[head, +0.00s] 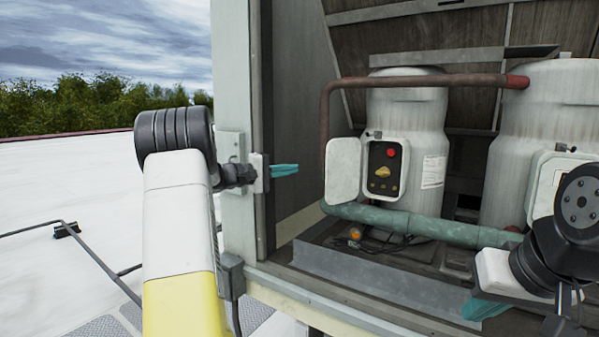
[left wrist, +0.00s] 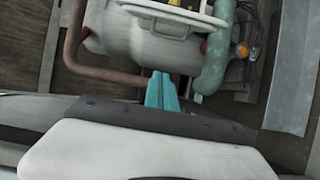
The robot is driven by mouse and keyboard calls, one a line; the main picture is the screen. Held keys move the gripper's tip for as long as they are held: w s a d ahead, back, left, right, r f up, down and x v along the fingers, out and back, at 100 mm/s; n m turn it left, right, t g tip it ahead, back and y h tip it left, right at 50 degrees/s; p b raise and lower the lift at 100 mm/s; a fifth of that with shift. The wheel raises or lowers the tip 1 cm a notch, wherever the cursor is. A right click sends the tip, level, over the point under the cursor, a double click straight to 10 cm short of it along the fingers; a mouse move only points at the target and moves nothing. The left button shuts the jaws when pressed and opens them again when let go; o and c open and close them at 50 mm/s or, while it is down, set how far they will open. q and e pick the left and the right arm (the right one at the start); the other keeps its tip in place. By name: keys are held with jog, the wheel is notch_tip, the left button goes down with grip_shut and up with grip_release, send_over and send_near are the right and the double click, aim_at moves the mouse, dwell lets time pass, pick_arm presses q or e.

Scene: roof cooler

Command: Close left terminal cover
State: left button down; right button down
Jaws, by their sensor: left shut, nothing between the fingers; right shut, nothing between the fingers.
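The left terminal cover (head: 343,169) is a pale panel standing swung open to the left of the left terminal box (head: 386,169), on the left white compressor tank. The box interior shows a red button, a yellow knob and a dark panel. My left gripper (head: 285,170), with teal fingers, is shut and empty, left of the cover and apart from it. The left wrist view shows its fingers (left wrist: 162,90) pointing toward the tank, with the box (left wrist: 175,12) at the top edge. My right gripper (head: 485,308) is shut and empty at the lower right, in front of the cabinet sill.
A rust-brown pipe (head: 420,82) loops over the left tank and down beside the cover. A green pipe (head: 420,224) runs below the box. The cabinet's left post (head: 237,60) stands close to my left arm. A second tank (head: 545,120) with its closed terminal box is at right.

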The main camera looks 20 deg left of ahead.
pick_arm(q)
jog(key=w+d, duration=0.1)
jog(key=d, duration=0.5)
jog(key=shift+w+d, duration=0.15)
jog(key=shift+d, duration=0.2)
